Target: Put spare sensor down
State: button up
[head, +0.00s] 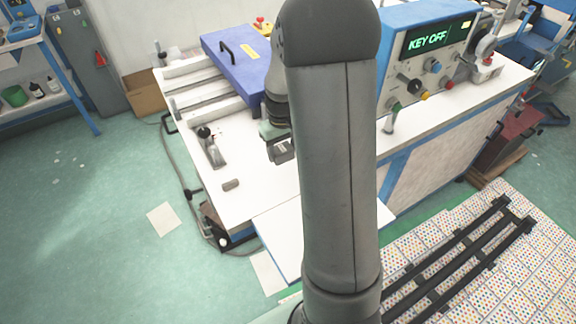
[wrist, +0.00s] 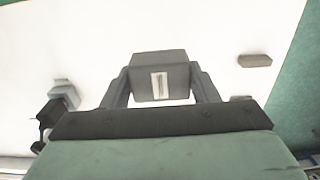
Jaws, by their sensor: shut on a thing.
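The spare sensor, a grey box (wrist: 160,64) with a white label, sits between the two fingers of my gripper (wrist: 160,84) in the wrist view. My gripper is shut on it. In the head view, my gripper (head: 279,148) and part of the grey box (head: 283,154) show over the white table top (head: 250,208), just left of my arm. I cannot tell whether the box touches the table or hangs a little above it. My arm hides some of the table to the right.
A small grey-brown block (head: 231,185) lies near the table's left edge; it also shows in the wrist view (wrist: 254,60). A lever device (head: 212,150) stands behind it. A blue-purple box (head: 232,58) and a control panel reading KEY OFF (head: 428,50) stand farther back.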

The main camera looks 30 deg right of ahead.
aim_at(283, 174)
notch_tip(283, 174, down, 6)
jog(key=shift+f+p, duration=0.2)
jog(key=shift+p, duration=0.35)
jog(key=shift+f, duration=0.1)
jog(key=shift+f, duration=0.15)
jog(key=shift+f+b, duration=0.15)
jog(key=shift+b, duration=0.15)
jog(key=o, duration=1)
